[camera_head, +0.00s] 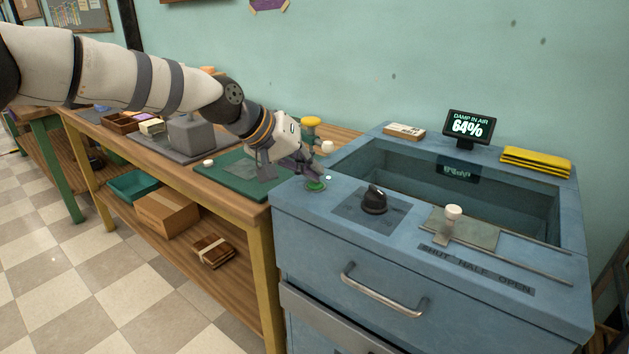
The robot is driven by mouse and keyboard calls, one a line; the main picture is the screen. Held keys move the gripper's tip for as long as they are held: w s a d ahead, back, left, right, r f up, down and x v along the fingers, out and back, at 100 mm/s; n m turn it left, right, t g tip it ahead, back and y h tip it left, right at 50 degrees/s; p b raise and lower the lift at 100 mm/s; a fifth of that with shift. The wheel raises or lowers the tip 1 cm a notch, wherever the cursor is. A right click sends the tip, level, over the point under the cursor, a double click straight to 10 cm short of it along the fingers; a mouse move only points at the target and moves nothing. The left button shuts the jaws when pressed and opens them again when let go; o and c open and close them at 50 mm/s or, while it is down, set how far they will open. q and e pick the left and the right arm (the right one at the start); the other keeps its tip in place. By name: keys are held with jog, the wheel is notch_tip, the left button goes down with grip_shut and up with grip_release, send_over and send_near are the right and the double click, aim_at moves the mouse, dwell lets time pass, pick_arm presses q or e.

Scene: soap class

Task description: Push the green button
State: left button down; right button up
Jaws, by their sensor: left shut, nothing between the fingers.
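The green button (315,186) sits on the top left corner of the blue cabinet (300,208). My left gripper (314,178) reaches in from the left and is shut and empty. Its fingertips are right over the button and hide part of it. I cannot tell whether they press on it or hover just above. My right gripper is not in view.
A black knob (374,200) and a slider with a pale handle (452,213) are on the cabinet top. Behind them is a recessed basin. A display (470,127) reads 64%. A wooden bench (235,203) stands at left, with a green mat (226,172).

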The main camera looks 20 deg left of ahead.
pick_arm(q)
jog(key=shift+r, duration=0.35)
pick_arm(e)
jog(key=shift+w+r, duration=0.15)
pick_arm(q)
notch_tip(320, 180, up, 6)
jog(key=shift+p, duration=0.45)
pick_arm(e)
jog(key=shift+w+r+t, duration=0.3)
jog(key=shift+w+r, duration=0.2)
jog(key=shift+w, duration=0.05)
